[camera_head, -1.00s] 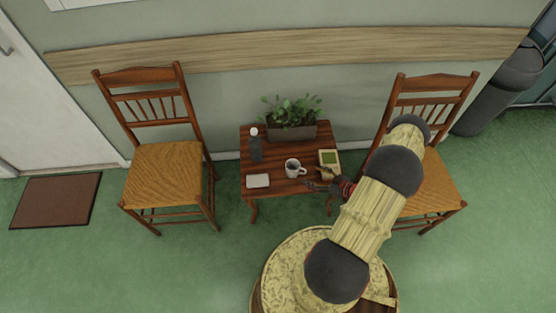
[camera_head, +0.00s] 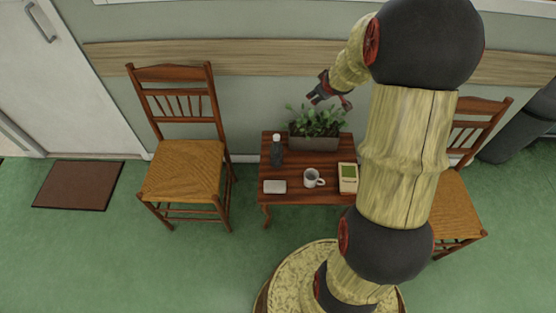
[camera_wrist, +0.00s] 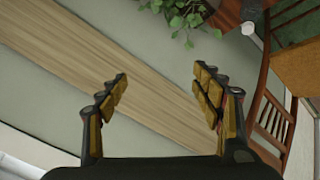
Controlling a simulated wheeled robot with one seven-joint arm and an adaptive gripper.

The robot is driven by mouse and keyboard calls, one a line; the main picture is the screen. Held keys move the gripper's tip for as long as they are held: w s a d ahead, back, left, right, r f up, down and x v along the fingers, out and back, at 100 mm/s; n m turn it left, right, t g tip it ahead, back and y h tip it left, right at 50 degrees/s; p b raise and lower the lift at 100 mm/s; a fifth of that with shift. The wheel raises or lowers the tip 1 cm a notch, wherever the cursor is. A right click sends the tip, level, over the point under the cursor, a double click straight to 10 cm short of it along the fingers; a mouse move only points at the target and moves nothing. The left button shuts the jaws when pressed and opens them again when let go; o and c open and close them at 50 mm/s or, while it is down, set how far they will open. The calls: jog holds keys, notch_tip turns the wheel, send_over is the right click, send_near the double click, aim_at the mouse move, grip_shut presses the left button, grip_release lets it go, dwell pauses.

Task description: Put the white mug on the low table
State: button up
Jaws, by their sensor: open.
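The white mug (camera_head: 312,178) stands upright on the low table (camera_head: 296,197), near the middle of its front part, with its handle to the right. The low table is dark reddish wood, and a corner of it shows at the top of the wrist view (camera_wrist: 232,14). My gripper (camera_head: 329,100) is raised above and behind the table, over the plant. In the wrist view my gripper (camera_wrist: 160,85) has its fingers spread wide with nothing between them. The mug does not show clearly in the wrist view.
On the table are a potted plant (camera_head: 313,142), a dark bottle (camera_head: 277,152), a small white box (camera_head: 275,187) and a cream device with a green screen (camera_head: 348,180). Wooden chairs stand left (camera_head: 185,165) and right (camera_head: 458,210). Green floor in front is partly free.

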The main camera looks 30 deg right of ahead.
jog(key=s+a+r+m, duration=0.1)
jog(key=s+a+r, duration=0.4)
jog(key=a+r, duration=0.3)
jog(key=s+a+r+m, duration=0.1)
jog(key=s+a+r, duration=0.45)
jog(key=a, duration=0.55)
jog(key=s+a+r+g+y, duration=0.1)
jog(key=s+a+y, duration=0.3)
jog(key=s+a, duration=1.1)
jog(key=shift+s+a+r+g, duration=0.4)
jog(key=shift+s+r, duration=0.3)
jog(key=shift+s, duration=0.4)
jog(key=shift+d, duration=0.1)
jog(key=shift+r, duration=0.15)
jog(key=shift+c, duration=0.4)
